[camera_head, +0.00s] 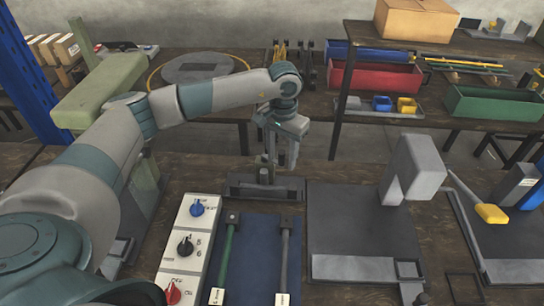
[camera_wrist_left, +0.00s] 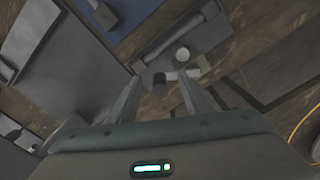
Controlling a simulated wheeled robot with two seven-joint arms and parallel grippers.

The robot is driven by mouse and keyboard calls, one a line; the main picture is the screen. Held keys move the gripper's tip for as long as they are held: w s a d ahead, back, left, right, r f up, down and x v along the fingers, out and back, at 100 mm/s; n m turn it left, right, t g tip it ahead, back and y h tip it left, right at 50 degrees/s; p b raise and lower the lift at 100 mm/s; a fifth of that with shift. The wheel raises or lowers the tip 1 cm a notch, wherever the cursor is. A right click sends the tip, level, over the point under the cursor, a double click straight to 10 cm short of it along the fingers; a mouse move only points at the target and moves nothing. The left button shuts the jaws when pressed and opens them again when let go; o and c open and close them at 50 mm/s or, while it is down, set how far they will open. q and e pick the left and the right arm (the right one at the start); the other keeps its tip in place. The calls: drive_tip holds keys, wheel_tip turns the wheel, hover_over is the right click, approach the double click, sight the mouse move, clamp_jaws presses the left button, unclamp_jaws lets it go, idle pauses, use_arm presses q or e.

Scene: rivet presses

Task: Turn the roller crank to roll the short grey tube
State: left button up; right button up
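My left gripper (camera_head: 281,163) points down above the back of the bench, over a dark low device (camera_head: 290,188) that looks like the roller. In the left wrist view its fingers (camera_wrist_left: 160,84) are apart, with a dark knob and a pale bar of the crank (camera_wrist_left: 182,74) showing between and just beyond the tips. Contact cannot be told. A round pale end (camera_wrist_left: 182,54) shows beside the bar. A slim grey rod (camera_head: 284,255), possibly the grey tube, lies on the blue mat (camera_head: 257,262) beside a green rod (camera_head: 227,262). My right gripper is not in view.
A white panel with blue, black and red knobs (camera_head: 188,246) stands left of the mat. A grey press (camera_head: 415,168) stands on a dark plate to the right, near a yellow-handled lever (camera_head: 490,212). Shelves with red (camera_head: 375,78) and green (camera_head: 495,103) bins stand behind.

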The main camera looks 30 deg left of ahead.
use_arm(q)
drive_tip(key=c, duration=0.8)
drive_tip(key=shift+s+a+f+b, duration=0.15)
drive_tip(key=shift+s+b, duration=0.2)
drive_tip(key=shift+s, duration=0.15)
drive_tip(key=shift+o, duration=0.6)
drive_tip(key=shift+s, duration=0.45)
drive_tip(key=shift+o, duration=1.1)
drive_tip(key=shift+s+d+b, duration=0.2)
drive_tip(key=shift+s+b, duration=0.05)
drive_tip(key=shift+b, duration=0.05)
